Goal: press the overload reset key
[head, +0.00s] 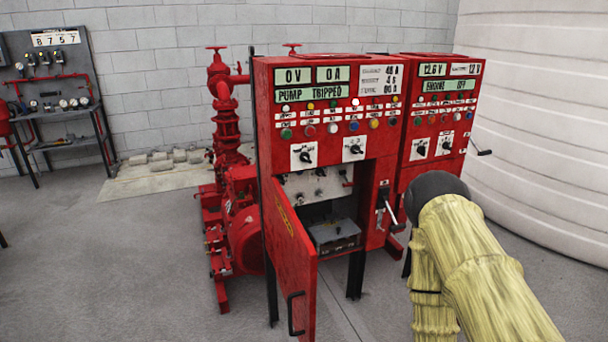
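The red pump control cabinet (330,110) stands in the middle of the head view. Its display (311,93) reads "PUMP TRIPPED", with "0 V" and "0 A" above. Its lower door (291,265) stands open. Inside are a grey panel (316,186) with several small controls and a grey box (335,233) below it. I cannot tell which control is the overload reset key. My arm, in a yellow sleeve with a dark rounded part, comes in from the lower right, in front of the cabinets. My gripper's fingers do not show.
A second red cabinet (436,97) with "ENGINE OFF" adjoins on the right. A lever handle (389,208) sticks out right of the opening. The open door juts forward on the left. Red pump pipework (228,130) stands behind left. The grey floor (130,270) at left is clear.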

